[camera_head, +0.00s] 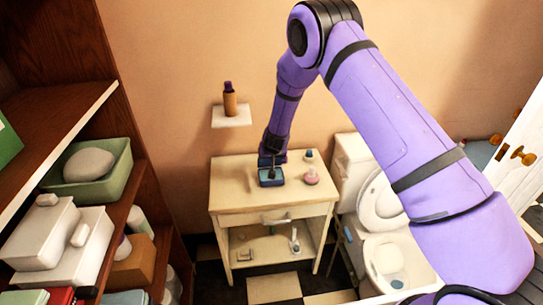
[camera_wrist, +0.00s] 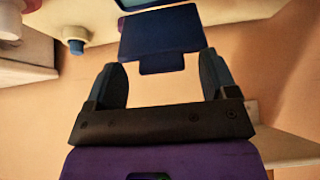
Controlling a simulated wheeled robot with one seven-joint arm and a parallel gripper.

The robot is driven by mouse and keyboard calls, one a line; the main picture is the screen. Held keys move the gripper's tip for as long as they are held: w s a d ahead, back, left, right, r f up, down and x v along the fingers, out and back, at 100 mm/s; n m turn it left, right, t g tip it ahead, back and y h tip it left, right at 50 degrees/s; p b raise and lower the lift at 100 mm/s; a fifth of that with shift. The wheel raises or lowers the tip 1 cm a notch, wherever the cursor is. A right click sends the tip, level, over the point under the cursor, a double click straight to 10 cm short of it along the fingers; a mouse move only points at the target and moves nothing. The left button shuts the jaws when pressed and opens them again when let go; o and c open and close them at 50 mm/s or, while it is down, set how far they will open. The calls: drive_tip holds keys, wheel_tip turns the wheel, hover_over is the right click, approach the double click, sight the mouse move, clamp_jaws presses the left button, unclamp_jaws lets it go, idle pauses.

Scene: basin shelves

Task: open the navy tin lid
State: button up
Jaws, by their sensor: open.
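The navy tin (camera_head: 271,183) stands on top of the cream cabinet, and its lighter teal inside seems to show from above. In the wrist view the dark navy lid (camera_wrist: 160,35) is a flat panel with a small tab at its lower edge. It appears raised at the tin's wall side; its exact angle is unclear. A strip of the tin (camera_wrist: 140,4) shows at the top edge. My gripper (camera_wrist: 161,66) is open, with its fingers apart on either side of the tab. In the head view my gripper (camera_head: 271,160) is just behind the tin, its fingers hard to make out.
A pink bottle (camera_head: 311,178) and a small blue-capped bottle (camera_head: 308,156) stand right of the tin on the cabinet (camera_head: 235,196). A toilet (camera_head: 385,250) is at right; loaded shelves are at left.

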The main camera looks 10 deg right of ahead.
drive_tip(key=v, duration=1)
drive_tip(key=shift+s+r, duration=0.2)
drive_tip(key=shift+r, duration=0.15)
